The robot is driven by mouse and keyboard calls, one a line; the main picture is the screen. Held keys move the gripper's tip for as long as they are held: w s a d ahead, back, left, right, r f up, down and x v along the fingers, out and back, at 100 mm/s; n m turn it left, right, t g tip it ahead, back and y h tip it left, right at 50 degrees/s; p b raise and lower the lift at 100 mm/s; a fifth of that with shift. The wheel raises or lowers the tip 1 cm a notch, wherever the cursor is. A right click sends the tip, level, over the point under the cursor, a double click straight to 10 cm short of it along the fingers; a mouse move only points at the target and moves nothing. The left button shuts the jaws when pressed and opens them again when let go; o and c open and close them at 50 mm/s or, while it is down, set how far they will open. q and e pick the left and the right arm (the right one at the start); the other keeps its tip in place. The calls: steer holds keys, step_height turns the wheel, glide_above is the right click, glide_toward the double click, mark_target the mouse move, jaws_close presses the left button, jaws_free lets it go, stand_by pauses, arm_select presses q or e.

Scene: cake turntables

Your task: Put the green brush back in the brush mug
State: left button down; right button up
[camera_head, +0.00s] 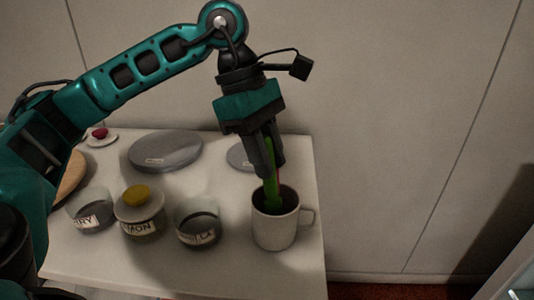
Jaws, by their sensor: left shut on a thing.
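The green brush (270,178) is held upright between the fingers of my left gripper (269,172). The gripper is shut on it and points down over the brush mug (275,232). The mug is grey-white, upright, with its handle to the right, near the right side of the table. The lower part of the brush reaches the mug's opening; its lower end is hidden inside the mug or behind its rim. A thin red stick shows just right of the brush at the mug's mouth. My right gripper is not in view.
A small plate (101,139) holds a red thing. The table (230,268) ends right of the mug.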

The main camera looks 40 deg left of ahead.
arm_select(q)
steer(key=shift+f+b, duration=0.3)
steer(key=shift+f, duration=0.3)
steer(key=c, duration=0.8)
jaws_free()
steer(key=shift+c, duration=0.2)
